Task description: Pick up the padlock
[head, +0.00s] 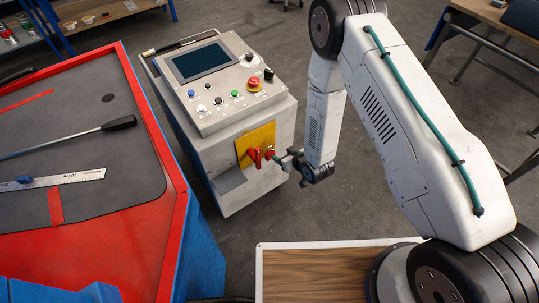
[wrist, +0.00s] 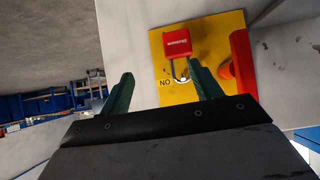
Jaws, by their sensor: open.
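The padlock (wrist: 179,41) has a red body and a metal shackle. In the wrist view it is in front of the yellow plate (wrist: 217,25), its shackle by a round metal part near the letters "NO". My gripper (wrist: 158,78) is open, its two green fingers pointing at the plate. The right finger overlaps part of the shackle in the picture; I cannot tell whether it touches. In the head view my gripper (head: 283,158) is close in front of the yellow plate (head: 250,137). The padlock is small there, a red spot (head: 269,153) by the fingertips.
A red handle (wrist: 241,60) stands right beside the padlock on the plate; it also shows in the head view (head: 254,157). The control cabinet (head: 215,115) carries a screen and several buttons above. A red workbench (head: 110,240) stands at the left.

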